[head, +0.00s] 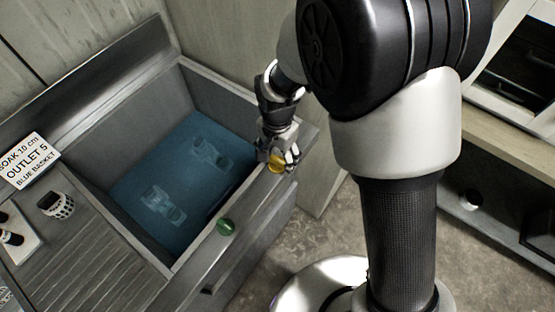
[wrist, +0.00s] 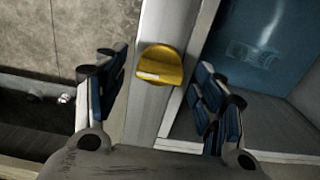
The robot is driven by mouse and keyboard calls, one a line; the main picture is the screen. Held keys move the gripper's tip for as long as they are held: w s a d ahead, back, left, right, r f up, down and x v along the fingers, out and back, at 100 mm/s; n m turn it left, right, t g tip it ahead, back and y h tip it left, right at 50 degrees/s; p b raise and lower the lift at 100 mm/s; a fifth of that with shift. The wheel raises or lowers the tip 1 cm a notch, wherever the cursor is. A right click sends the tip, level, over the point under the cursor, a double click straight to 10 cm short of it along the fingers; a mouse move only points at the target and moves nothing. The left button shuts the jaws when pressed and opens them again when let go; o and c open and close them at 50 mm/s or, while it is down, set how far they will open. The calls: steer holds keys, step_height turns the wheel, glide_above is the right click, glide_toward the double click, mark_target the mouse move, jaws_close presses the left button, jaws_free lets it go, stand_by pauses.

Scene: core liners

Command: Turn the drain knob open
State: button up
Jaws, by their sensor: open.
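A yellow round knob (head: 275,163) sits on the front rim of the sink, near its right corner. In the wrist view the yellow knob (wrist: 160,66) has a raised grip bar with a pale mark. My gripper (head: 278,150) is over this knob. In the wrist view my gripper (wrist: 158,85) is open, with its dark blue finger pads apart on the two sides of the knob and not touching it. A green round knob (head: 226,227) sits on the same rim, farther left and nearer the front. Which knob is the drain knob is not labelled.
The sink basin (head: 233,112) holds blue water (head: 150,170) with clear objects in it. A sign (head: 27,160) reads "SOAK 10 cm, OUTLET 5, BLUE BASKET". My arm blocks part of the right side.

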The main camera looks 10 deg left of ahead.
steer(key=shift+f, duration=0.8)
steer(key=shift+c, duration=0.3)
steer(key=c, duration=1)
